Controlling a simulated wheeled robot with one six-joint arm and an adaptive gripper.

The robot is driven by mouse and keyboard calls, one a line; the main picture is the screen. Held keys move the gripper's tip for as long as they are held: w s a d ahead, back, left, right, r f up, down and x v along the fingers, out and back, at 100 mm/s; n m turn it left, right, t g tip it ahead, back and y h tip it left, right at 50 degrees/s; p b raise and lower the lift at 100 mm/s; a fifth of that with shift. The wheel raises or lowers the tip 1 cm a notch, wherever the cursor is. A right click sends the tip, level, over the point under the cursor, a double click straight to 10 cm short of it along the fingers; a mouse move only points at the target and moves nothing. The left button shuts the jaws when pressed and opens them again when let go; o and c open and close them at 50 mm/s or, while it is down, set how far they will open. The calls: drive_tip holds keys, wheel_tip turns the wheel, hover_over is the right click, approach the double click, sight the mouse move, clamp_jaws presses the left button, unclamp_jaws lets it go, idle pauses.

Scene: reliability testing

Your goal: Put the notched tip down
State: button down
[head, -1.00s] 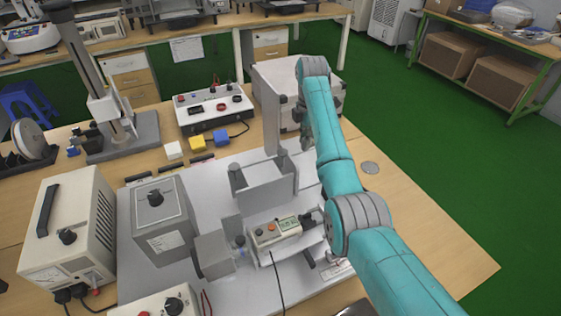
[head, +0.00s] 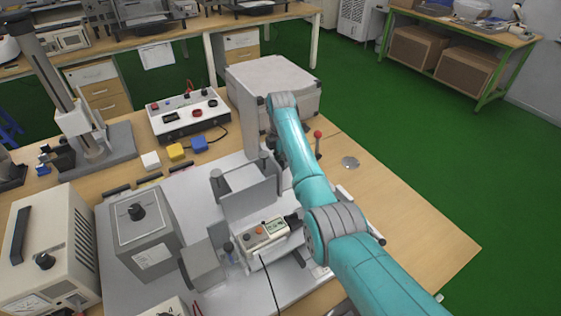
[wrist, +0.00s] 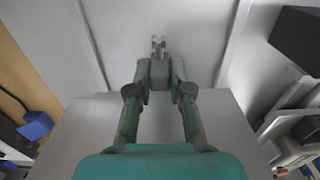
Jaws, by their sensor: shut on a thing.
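The notched tip (wrist: 158,44) is a small grey forked piece at the top middle of the wrist view. It sits on a grey block (wrist: 159,73) between my fingertips. My gripper (wrist: 160,80) is shut on this piece, its two green-grey fingers angled in to it. A pale grey surface lies beyond the tip; I cannot tell whether they touch. In the head view my gripper (head: 266,152) hangs beside the upright grey plate, above the back of the grey base board (head: 185,205). The tip is too small to make out there.
A grey-white box (head: 275,85) stands behind the upright plate (head: 248,115). A red-knobbed lever (head: 318,140) is right of my arm. A small meter (head: 265,233) and a grey knobbed box (head: 145,235) stand in front. The table's right side is mostly clear.

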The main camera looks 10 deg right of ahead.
drive_tip(key=shift+f, duration=0.1)
drive_tip(key=c, duration=1.1)
unclamp_jaws()
drive_tip(key=shift+o, duration=0.2)
wheel_tip(320, 180, up, 12)
